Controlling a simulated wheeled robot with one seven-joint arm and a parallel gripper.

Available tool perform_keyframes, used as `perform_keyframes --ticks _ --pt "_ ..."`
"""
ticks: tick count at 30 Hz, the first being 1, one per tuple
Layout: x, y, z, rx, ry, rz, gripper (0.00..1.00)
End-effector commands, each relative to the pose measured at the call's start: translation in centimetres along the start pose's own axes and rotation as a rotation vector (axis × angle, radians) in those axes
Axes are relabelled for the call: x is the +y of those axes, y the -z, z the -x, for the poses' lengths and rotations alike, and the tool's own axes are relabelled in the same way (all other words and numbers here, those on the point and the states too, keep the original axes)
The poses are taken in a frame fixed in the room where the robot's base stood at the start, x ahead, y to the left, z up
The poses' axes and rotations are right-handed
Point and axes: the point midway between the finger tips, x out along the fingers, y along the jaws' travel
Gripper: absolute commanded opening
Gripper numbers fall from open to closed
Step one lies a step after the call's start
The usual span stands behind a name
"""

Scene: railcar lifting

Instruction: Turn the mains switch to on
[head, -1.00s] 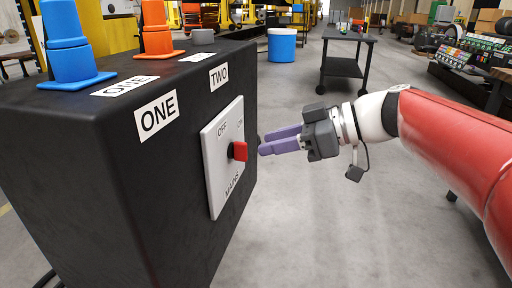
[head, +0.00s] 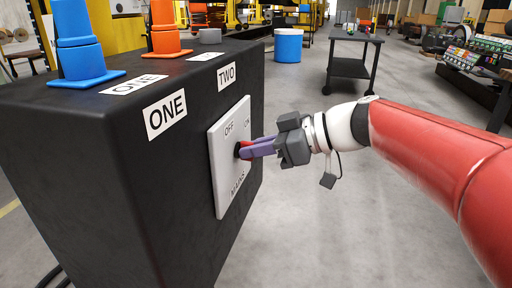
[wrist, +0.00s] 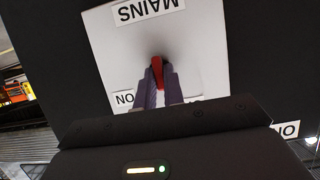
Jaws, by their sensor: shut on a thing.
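The mains switch is a white plate (head: 221,172) on the side of a black cabinet, lettered OFF, ON and MAINS. Its red handle (head: 245,151) is mostly covered by my fingers in the head view. My gripper (head: 250,149) is shut on the red handle, its purple fingers against both sides. In the wrist view the handle (wrist: 157,70) shows between the fingertips, and the plate (wrist: 195,60) appears upside down. ON is readable at lower left there; OFF is hidden behind my gripper. I cannot tell which mark the handle points to.
The black cabinet (head: 75,185) carries labels ONE and TWO, with blue cones (head: 84,62) and orange cones (head: 166,42) on top. A dark cart (head: 349,68) and a blue bin (head: 288,47) stand behind. The floor right of the cabinet is clear.

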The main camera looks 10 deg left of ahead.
Motion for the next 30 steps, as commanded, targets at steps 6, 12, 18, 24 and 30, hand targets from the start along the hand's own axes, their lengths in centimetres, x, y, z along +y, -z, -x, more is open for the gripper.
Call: perform_keyframes --ticks 6,12,18,24,30 --pt "0.02 -0.01 0.02 0.000 0.003 -0.006 0.00" --pt "0.13 -0.05 0.02 -0.001 0.024 -0.059 0.00" --pt "0.31 -0.10 0.02 -0.001 0.073 -0.178 0.00" --pt "0.48 -0.11 0.02 -0.001 0.143 -0.347 0.00" --pt "0.66 -0.13 0.03 -0.001 0.215 -0.524 0.00"
